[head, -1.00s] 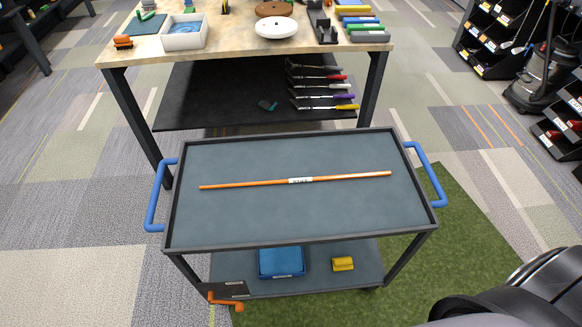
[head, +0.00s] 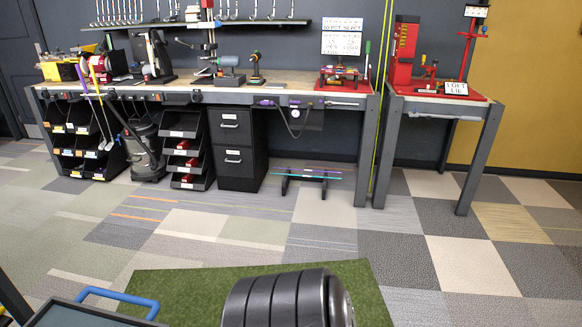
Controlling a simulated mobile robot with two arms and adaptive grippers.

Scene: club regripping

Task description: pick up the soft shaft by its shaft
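The orange shaft on the cart is out of view now. Neither gripper is in view.
The cart (head: 75,316) shows only a corner and its blue handle (head: 118,296) at bottom left. A green mat (head: 180,284) lies beside it. A workbench (head: 250,93), black drawers (head: 236,150) and a shop vacuum (head: 145,150) stand behind. The tiled floor between is clear.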

